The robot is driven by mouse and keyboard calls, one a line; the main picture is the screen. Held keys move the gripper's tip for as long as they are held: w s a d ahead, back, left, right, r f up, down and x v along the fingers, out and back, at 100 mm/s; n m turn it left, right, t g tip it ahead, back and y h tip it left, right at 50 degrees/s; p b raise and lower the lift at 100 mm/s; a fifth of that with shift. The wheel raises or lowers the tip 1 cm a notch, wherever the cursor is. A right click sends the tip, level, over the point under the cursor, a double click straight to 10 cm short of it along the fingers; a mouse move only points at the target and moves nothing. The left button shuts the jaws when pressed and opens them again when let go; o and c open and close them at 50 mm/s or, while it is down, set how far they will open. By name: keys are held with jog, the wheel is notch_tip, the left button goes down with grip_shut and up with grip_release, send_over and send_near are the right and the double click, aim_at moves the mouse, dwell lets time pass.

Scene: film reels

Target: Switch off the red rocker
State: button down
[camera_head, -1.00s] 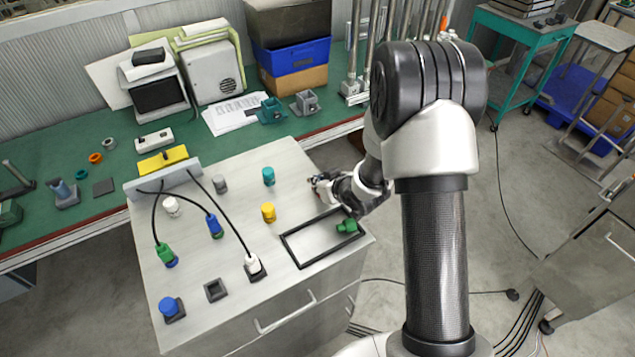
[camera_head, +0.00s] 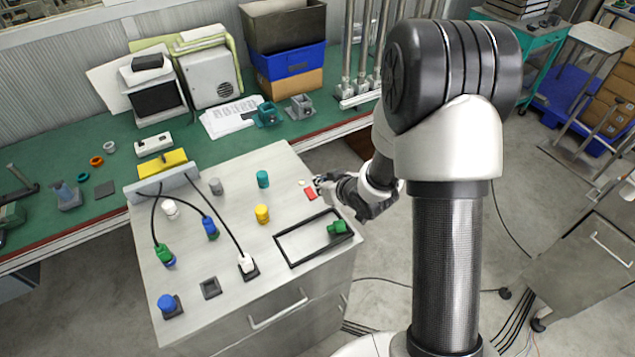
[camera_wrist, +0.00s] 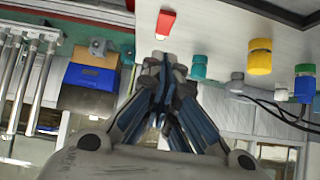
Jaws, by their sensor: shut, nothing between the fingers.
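The red rocker (camera_head: 310,194) sits on the grey cabinet top near its right edge, with a small pale piece beside it. It also shows in the wrist view (camera_wrist: 166,24) at the top, just beyond my fingertips. My gripper (camera_head: 320,182) is at the cabinet's right edge, just right of the rocker. In the wrist view my gripper (camera_wrist: 160,60) is shut with nothing between its fingers. I see a gap between the fingertips and the rocker there. Which way the rocker is tipped is too small to tell.
A black rectangular frame (camera_head: 280,248) with a green plug (camera_head: 338,227) lies in front of my gripper. A yellow cylinder (camera_head: 262,214) and a teal one (camera_head: 263,179) stand left of the rocker. Cabled plugs stand further left. The green workbench (camera_head: 120,170) is behind.

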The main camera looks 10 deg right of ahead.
jog(key=v, duration=0.5)
jog(key=shift+s+p, duration=0.15)
jog(key=shift+p, duration=0.25)
jog(key=shift+w+r+t+b, duration=0.3)
jog(key=shift+w+t+b, duration=0.1)
jog(key=shift+w+b, duration=0.25)
